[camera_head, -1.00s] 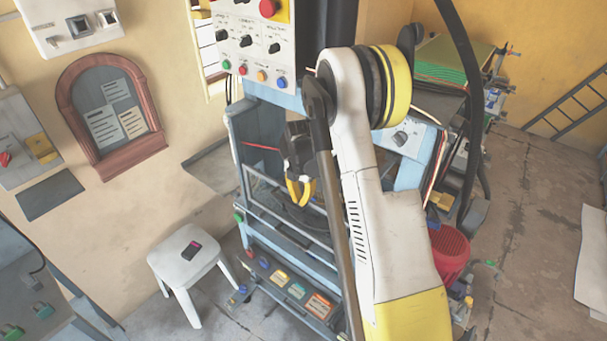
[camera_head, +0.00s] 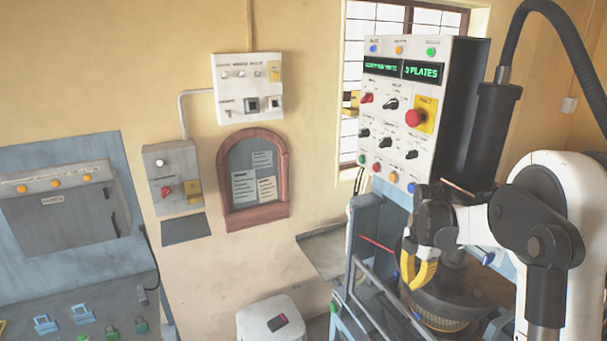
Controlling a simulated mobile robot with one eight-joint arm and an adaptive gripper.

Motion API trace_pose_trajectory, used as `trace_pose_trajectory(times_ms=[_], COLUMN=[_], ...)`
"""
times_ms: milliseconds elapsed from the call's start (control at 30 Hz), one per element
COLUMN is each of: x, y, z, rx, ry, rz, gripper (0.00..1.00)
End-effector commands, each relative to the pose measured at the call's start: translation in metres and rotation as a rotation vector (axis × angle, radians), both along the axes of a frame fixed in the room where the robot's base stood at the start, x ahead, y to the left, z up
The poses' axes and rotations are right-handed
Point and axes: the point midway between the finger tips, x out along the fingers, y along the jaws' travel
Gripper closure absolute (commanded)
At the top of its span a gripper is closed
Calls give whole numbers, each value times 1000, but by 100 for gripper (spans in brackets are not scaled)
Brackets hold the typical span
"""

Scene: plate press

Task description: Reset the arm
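My gripper (camera_head: 418,284) hangs at the right of the head view, with yellow fingers pointing down. It is in front of the blue frame of the press (camera_head: 372,235), below the control panel. The two fingers look slightly apart, and nothing shows between them, but the angle hides how far they are open. My white and black arm comes in from the right edge and covers part of the press.
The press control panel (camera_head: 399,120) has a lit display, knobs and a red button. A white stool (camera_head: 258,318) with a small dark object stands at the bottom. A grey cabinet (camera_head: 65,215) is at the left. A wooden-framed board (camera_head: 226,200) hangs on the wall.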

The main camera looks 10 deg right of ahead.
Motion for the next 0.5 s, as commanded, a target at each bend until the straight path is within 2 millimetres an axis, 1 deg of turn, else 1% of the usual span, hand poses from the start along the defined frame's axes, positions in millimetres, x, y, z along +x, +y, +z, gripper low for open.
trace_pose_trajectory(times_ms=[33, 167, 300, 367, 467, 500], x=[-7, -33, -70, -88, -119, -132], y=[9, 37, 69, 82, 102, 110], z=[-3, 1, 0, -4, -17, -24], rx=[-3, 1, 42, 72, 139, 172], ry=[-19, -101, -206, -249, -313, -336], rz=[-52, -293, -600, -730, -944, -1030], gripper=[100, 100, 100, 100, 100, 100])
